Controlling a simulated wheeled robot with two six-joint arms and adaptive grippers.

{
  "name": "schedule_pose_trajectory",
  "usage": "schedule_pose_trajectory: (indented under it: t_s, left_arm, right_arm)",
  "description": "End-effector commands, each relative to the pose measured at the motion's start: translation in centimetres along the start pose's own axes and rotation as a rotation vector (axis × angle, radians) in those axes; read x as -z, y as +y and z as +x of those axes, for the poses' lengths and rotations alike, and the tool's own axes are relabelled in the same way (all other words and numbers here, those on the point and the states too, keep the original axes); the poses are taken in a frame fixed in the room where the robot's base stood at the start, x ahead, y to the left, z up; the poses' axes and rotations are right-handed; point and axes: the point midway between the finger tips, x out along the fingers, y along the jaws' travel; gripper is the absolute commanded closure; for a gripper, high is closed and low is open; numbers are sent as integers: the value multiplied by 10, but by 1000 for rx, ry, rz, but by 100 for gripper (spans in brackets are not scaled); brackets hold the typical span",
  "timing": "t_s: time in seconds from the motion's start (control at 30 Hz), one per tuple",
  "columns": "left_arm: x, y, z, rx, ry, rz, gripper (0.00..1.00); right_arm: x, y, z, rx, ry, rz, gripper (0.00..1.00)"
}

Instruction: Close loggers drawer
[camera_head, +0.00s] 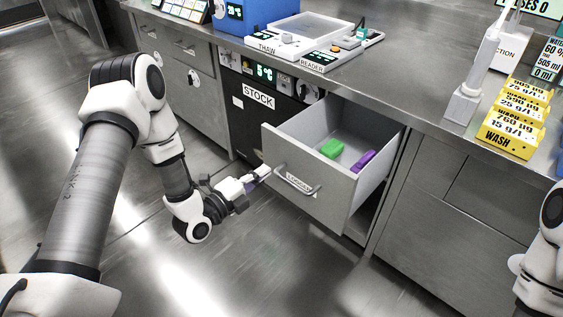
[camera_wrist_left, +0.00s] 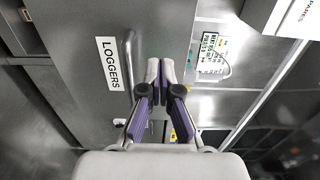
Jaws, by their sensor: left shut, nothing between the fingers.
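The loggers drawer (camera_head: 315,204) stands pulled out from the bench, with its grey front facing me. A green block (camera_head: 332,148) and a purple block (camera_head: 363,160) lie inside it. Its bar handle (camera_head: 296,184) and LOGGERS label (camera_head: 299,182) are on the front; the label also shows in the left wrist view (camera_wrist_left: 111,63). My left gripper (camera_head: 262,172) is shut and empty, just left of the handle at the drawer front. In the left wrist view its fingertips (camera_wrist_left: 160,68) are together beside the handle (camera_wrist_left: 128,60). I cannot tell whether they touch the front. My right gripper is out of view.
A dark STOCK unit (camera_head: 262,117) sits left of the drawer under the bench. The benchtop holds a THAW and READER station (camera_head: 310,45) and yellow WASH blocks (camera_head: 512,133). The floor (camera_head: 235,285) before the drawer is clear.

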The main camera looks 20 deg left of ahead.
Motion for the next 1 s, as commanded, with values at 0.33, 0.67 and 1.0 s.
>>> schedule_pose_trajectory:
  t_s: [0.33,0.67,1.0]
  left_arm:
    - [1,0,65,1,2,1,100]
    - [0,0,73,-1,0,-1,100]
    - [0,1,82,0,0,-1,100]
  right_arm:
    - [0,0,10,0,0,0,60]
    - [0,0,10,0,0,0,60]
    - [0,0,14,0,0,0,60]
